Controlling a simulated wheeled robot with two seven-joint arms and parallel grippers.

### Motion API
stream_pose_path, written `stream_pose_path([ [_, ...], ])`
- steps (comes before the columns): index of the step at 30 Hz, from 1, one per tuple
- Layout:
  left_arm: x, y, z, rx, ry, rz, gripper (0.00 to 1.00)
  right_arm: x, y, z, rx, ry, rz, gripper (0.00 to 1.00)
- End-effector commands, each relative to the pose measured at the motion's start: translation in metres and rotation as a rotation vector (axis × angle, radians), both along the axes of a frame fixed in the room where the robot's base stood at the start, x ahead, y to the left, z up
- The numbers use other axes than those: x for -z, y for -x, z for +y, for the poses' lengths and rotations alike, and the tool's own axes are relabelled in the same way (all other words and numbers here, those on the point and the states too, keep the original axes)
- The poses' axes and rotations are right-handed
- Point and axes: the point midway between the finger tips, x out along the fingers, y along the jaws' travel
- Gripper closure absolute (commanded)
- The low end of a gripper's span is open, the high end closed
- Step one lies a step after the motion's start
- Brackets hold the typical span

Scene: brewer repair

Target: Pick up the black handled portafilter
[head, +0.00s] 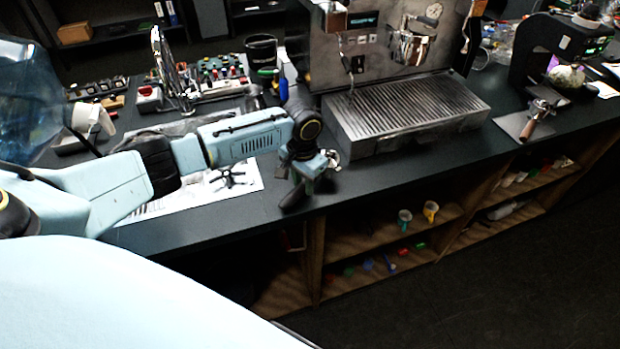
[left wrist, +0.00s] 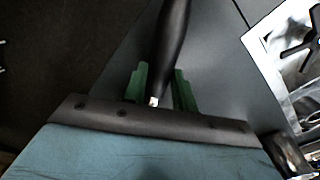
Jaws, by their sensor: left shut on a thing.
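The black handled portafilter (head: 293,195) is at the front edge of the dark counter, in front of the espresso machine's left end. Its black handle (left wrist: 172,40) runs between the two green fingers of my left gripper (left wrist: 160,86) in the left wrist view. In the head view my left gripper (head: 308,172) points down and is shut on the handle, partly hiding it. A metal part, which looks like the portafilter's head, shows just right of the gripper. I cannot tell whether the portafilter still touches the counter. My right gripper is not in view.
The espresso machine's ribbed drip tray (head: 415,108) stands right of my gripper. A brown handled portafilter (head: 540,118) lies farther right by the grinder. A printed sheet (head: 245,178) lies under my left arm. Open shelves (head: 385,240) with small coloured items are below the counter.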

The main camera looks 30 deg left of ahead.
Motion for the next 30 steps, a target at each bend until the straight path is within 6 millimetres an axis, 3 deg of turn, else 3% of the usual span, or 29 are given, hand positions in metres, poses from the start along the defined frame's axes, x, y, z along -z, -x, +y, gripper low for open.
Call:
stream_pose_path([
  [5, -0.009, -0.002, 0.000, 0.000, 0.002, -0.006, 1.00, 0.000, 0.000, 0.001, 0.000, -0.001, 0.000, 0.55],
  [18, -0.088, -0.002, 0.000, 0.001, 0.002, -0.006, 1.00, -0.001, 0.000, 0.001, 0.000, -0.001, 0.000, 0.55],
  [24, -0.101, -0.001, 0.000, -0.001, 0.001, -0.003, 1.00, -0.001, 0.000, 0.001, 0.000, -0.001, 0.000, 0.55],
  [30, -0.102, -0.001, 0.000, -0.001, 0.001, -0.003, 1.00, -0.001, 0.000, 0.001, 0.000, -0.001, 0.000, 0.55],
])
